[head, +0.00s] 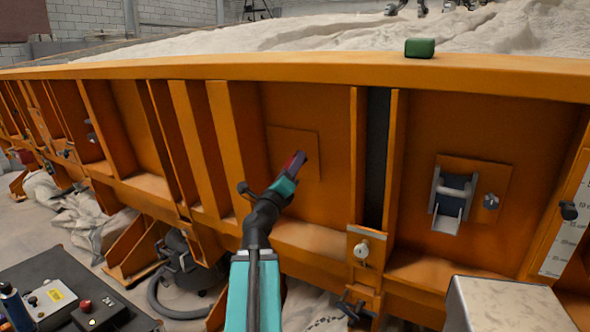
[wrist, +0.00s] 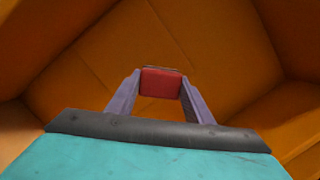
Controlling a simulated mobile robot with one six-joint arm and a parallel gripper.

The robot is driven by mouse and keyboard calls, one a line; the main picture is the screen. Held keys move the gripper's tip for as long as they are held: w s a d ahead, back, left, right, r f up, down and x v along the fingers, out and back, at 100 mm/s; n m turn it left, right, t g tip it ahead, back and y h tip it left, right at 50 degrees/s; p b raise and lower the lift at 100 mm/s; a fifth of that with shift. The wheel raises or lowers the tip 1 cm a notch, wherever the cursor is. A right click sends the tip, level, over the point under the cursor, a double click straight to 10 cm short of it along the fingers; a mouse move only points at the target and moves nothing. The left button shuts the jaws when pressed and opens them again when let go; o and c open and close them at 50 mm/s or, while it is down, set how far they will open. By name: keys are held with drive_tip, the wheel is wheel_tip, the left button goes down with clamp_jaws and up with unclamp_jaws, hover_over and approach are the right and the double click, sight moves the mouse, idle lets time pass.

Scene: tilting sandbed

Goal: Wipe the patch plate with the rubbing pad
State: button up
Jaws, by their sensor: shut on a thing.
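The patch plate (head: 283,146) is a thin, square orange sheet on the orange side wall of the sandbed, between two upright ribs. Its edges also show faintly in the wrist view (wrist: 125,45). My gripper (head: 295,164) reaches up in front of the plate's right part. In the wrist view its two purple-grey fingers (wrist: 160,88) are shut on a red block, which I take as the rubbing pad (wrist: 160,82). The pad faces the plate. Whether it touches the plate, I cannot tell.
A green block (head: 420,48) lies on the bed's top rim. A latch (head: 452,196) is on the panel to the right. Upright ribs flank the plate, with a ledge below. A control box (head: 98,313) stands at the lower left, and a grey box (head: 510,305) at the lower right.

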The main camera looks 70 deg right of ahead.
drive_tip(key=shift+w+b+v, duration=0.2)
drive_tip(key=shift+b+v, duration=0.8)
drive_tip(key=shift+b, duration=1.7)
drive_tip(key=shift+a+r, duration=0.15)
drive_tip(key=shift+w, duration=0.1)
